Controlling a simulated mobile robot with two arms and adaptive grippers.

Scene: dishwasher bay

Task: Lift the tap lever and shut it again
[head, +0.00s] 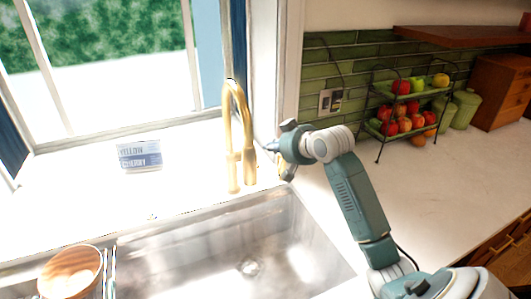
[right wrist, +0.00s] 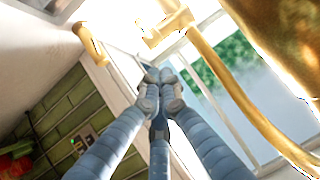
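The gold tap (head: 232,135) stands behind the sink, with a tall arched neck. My right gripper (head: 268,147) is just right of the tap's neck, pointing left toward it. In the right wrist view its fingertips (right wrist: 160,76) are together, with nothing seen between them. Large gold tap parts (right wrist: 285,30) fill the upper right of that view. A short gold bar (right wrist: 90,44), possibly the lever, lies to the upper left of the fingertips, apart from them. In the head view the lever is not clearly visible near the gripper. My left gripper is not in view.
The steel sink (head: 200,235) is in front of the tap. A wooden bowl (head: 70,272) is at lower left. A small sign (head: 139,155) stands by the window. A fruit rack (head: 378,92) and green canisters (head: 464,108) stand at back right. The right counter (head: 440,185) is mostly clear.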

